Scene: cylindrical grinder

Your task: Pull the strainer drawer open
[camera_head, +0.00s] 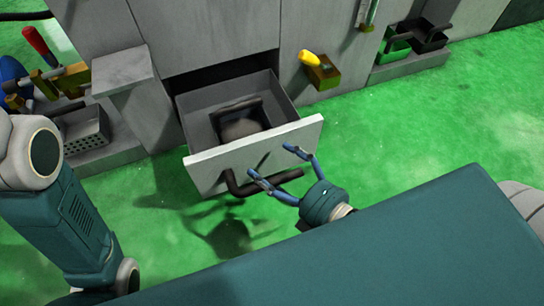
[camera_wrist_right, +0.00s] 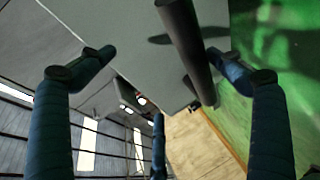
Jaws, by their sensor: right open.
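The strainer drawer (camera_head: 253,155) stands pulled out from the grey machine, with a pale front panel and an open top. A dark object with a loop-shaped handle (camera_head: 241,118) lies inside it. The drawer's dark bar handle (camera_head: 264,184) sits low on the front, and its bar (camera_wrist_right: 187,48) also shows in the right wrist view. My right gripper (camera_head: 269,161) is open at the drawer front, its blue fingers spread close to the handle. In the wrist view the bar lies between the fingers, nearer the right-hand one; contact is unclear. My left gripper is out of view.
A yellow-handled tool (camera_head: 312,60) sits in a holder right of the drawer. Green and black bins (camera_head: 397,47) stand farther right. A perforated grey box (camera_head: 84,131) and a red-handled tool (camera_head: 40,46) are at left. Green floor (camera_head: 375,130) lies clear right of the drawer.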

